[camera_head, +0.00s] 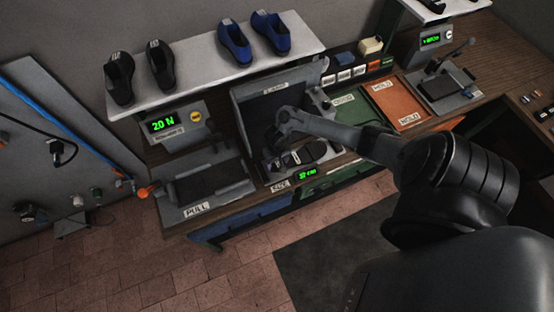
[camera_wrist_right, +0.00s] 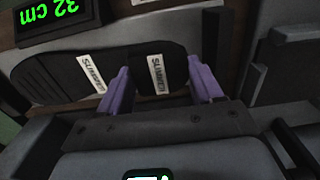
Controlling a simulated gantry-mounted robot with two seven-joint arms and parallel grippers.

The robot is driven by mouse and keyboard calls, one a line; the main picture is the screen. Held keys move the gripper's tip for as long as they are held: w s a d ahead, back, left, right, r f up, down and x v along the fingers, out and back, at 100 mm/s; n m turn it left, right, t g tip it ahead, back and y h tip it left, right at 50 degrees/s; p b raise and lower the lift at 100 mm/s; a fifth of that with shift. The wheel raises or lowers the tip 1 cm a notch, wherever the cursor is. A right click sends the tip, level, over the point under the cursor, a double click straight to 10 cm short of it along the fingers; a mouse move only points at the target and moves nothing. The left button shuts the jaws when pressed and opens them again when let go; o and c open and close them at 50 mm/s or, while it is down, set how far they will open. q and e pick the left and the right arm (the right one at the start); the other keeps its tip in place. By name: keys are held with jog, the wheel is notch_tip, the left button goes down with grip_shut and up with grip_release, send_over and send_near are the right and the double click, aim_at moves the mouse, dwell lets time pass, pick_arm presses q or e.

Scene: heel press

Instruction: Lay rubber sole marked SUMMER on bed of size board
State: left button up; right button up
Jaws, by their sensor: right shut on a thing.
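Black rubber sole pieces with white SUMMER labels lie side by side at the size board in the right wrist view. My right gripper (camera_wrist_right: 158,72) has its purple fingers apart, shut on the rubber sole (camera_wrist_right: 174,62) between them. A second SUMMER label shows on the black piece (camera_wrist_right: 65,70) to the left. In the head view the dark soles (camera_head: 314,151) are at the size board (camera_head: 340,161), under my right gripper (camera_head: 283,140). Whether the held sole touches the bed is unclear. The board's display (camera_head: 308,174) reads 32 cm. My left gripper is not in view.
A pull station (camera_head: 205,186) with a display (camera_head: 164,124) reading 20 N stands left of the board. Green (camera_head: 350,105) and orange (camera_head: 405,103) trays, the latter marked HOLD, lie to the right. Black and blue shoes stand on the shelf (camera_head: 205,72) behind.

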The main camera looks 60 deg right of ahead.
jog(key=shift+f, duration=0.15)
jog(key=shift+f, duration=0.2)
dwell(0.5)
jog(key=o, duration=1.2)
jog(key=shift+o, duration=0.7)
jog(key=shift+r, duration=0.1)
jog(key=shift+r+p, duration=0.55)
jog(key=shift+p, duration=0.4)
notch_tip(320, 180, up, 4)
jog(key=p, duration=0.4)
jog(key=shift+f+p, duration=0.2)
jog(key=shift+p, duration=0.15)
jog(key=shift+r, duration=1.05)
